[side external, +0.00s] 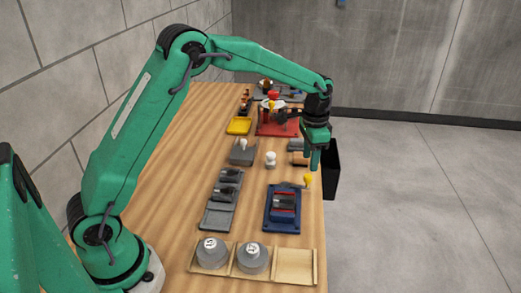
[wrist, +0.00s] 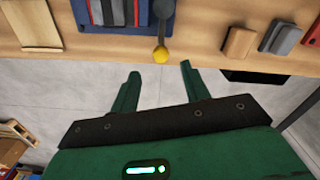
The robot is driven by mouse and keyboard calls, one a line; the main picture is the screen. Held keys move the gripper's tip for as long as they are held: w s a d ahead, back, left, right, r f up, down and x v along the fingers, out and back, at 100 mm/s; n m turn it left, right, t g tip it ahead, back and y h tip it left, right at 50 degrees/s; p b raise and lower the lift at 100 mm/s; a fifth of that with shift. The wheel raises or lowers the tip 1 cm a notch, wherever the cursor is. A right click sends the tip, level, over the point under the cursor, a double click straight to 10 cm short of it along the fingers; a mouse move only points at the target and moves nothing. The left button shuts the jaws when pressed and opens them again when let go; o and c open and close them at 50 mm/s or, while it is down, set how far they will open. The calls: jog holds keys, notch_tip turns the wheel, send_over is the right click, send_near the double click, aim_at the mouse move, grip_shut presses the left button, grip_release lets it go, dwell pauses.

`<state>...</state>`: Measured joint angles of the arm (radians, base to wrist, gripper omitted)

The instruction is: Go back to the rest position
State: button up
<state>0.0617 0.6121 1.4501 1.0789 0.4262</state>
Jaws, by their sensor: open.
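My gripper (side external: 315,160) hangs from my raised arm at the right edge of the wooden table. In the wrist view its two green fingers (wrist: 159,70) are apart, with nothing between them. A lever with a yellow knob (side external: 308,179) belongs to the blue fixture (side external: 269,218) just below the gripper in the side view. The yellow knob (wrist: 160,54) shows just beyond the fingertips in the wrist view, and the fingers seem apart from it. The fixture holds dark blocks with red edges (side external: 284,206). I cannot make out a copper tube.
A wooden tray (side external: 295,266) with two grey weights (side external: 212,253) stands at the near end. A grey rack (side external: 217,216), a white-knobbed piece (side external: 270,160), a yellow tray (side external: 239,126) and a red stand (side external: 277,130) are further back. A black bin (side external: 331,170) stands beside the table's right edge.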

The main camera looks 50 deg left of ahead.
jog(key=shift+r, duration=0.85)
jog(key=shift+s+r, duration=0.25)
jog(key=shift+r, duration=0.15)
jog(key=s+a+r+n+t, duration=0.2)
jog(key=s+r+t, duration=0.1)
jog(key=s+r, duration=0.9)
jog(key=s+a+f+n+t, duration=0.1)
jog(key=s+n+t, duration=0.1)
jog(key=s, duration=1.6)
jog(key=shift+s+a+n+t, duration=0.15)
jog(key=shift+n+t, duration=0.15)
jog(key=shift+n, duration=0.5)
